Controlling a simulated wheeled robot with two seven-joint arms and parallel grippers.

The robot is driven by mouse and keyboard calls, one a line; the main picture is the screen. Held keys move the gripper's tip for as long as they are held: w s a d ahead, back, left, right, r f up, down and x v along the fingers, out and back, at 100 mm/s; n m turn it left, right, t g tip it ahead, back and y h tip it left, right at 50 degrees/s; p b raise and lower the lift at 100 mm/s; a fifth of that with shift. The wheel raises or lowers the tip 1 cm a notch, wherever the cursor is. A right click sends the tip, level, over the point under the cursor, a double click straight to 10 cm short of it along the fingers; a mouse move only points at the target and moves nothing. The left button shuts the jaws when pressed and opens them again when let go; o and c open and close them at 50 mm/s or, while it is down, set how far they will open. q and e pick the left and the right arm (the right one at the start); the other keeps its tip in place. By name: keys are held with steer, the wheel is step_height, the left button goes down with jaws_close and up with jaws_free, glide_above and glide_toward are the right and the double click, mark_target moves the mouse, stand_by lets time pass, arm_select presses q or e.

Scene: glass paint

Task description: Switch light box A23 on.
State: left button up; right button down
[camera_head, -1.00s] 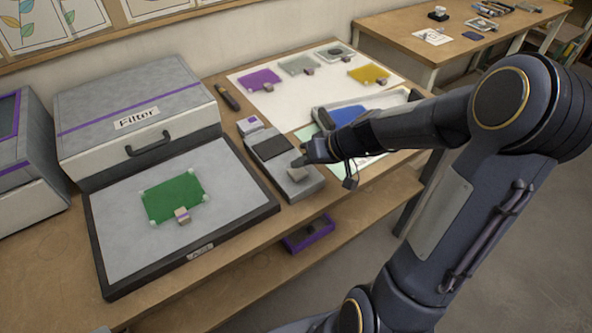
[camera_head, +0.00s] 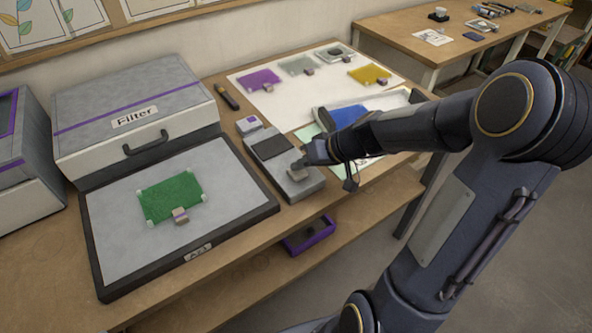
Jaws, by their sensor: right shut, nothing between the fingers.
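The light box (camera_head: 105,235) is a flat grey panel in a black frame on the bench at left. Its front label (camera_head: 198,253) is too small to read surely. The panel looks grey, with no clear glow. A green glass sheet (camera_head: 172,196) with pale corner pieces and a small tagged block (camera_head: 180,215) lies on it. My right gripper (camera_head: 299,169) is shut and empty, pointing left at the front part of a grey device (camera_head: 272,147) beside the light box. Whether it touches the device is unclear. My left gripper is out of view.
A grey box labelled Filter (camera_head: 135,118) stands behind the light box. Purple (camera_head: 259,79), clear and yellow (camera_head: 369,75) sheets lie on a white mat (camera_head: 290,105). A blue item (camera_head: 345,115) is partly behind my right arm. A purple tray (camera_head: 309,237) sits on the lower shelf.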

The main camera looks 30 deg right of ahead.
mark_target(302, 173)
steer(key=shift+f, duration=0.15)
steer(key=shift+r, duration=0.7)
steer(key=shift+r, duration=0.1)
step_height(302, 173, up, 6)
steer(key=p, duration=0.4)
stand_by(0.6)
